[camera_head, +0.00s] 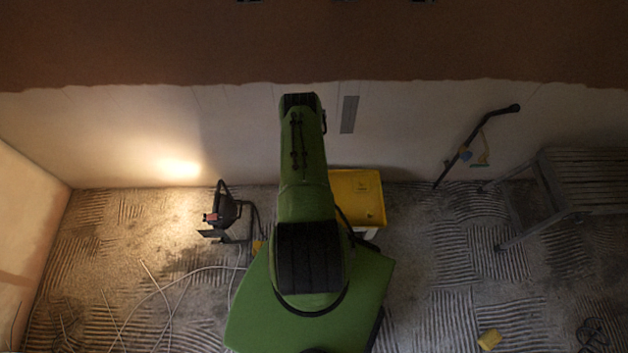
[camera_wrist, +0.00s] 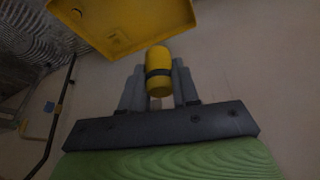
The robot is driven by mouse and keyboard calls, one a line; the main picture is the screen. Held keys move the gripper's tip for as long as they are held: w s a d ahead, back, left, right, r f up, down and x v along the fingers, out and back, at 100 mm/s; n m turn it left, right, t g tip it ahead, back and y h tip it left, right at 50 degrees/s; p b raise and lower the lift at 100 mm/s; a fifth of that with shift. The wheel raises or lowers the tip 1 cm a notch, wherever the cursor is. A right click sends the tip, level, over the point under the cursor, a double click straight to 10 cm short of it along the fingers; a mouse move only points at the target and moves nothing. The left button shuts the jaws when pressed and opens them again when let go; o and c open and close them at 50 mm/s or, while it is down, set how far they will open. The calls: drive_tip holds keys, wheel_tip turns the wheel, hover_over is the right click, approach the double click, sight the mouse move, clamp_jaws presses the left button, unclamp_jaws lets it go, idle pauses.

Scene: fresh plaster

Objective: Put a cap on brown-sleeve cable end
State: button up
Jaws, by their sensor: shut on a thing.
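In the wrist view, my gripper (camera_wrist: 158,72) is shut on a yellow cylinder (camera_wrist: 158,60) with a dark band round its middle, which looks like the cap. The cylinder sits between the two grey fingers. In the head view, my green arm hides the gripper and what it holds. Several thin pale cables (camera_head: 170,290) lie and stick up at the lower left of the head view. I cannot make out a brown sleeve on any cable end.
A yellow box (camera_head: 358,197) stands right of my arm; its yellow surface (camera_wrist: 120,25) also shows in the wrist view. A work lamp (camera_head: 226,210) stands left. A stepladder (camera_head: 560,190) is at the right; a long-handled tool (camera_head: 478,145) leans on the wall. A small yellow object (camera_head: 489,339) lies on the floor.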

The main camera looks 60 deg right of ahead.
wheel_tip(320, 180, up, 67)
drive_tip(key=p, duration=1.4)
drive_tip(key=shift+f, duration=0.2)
idle(4.1)
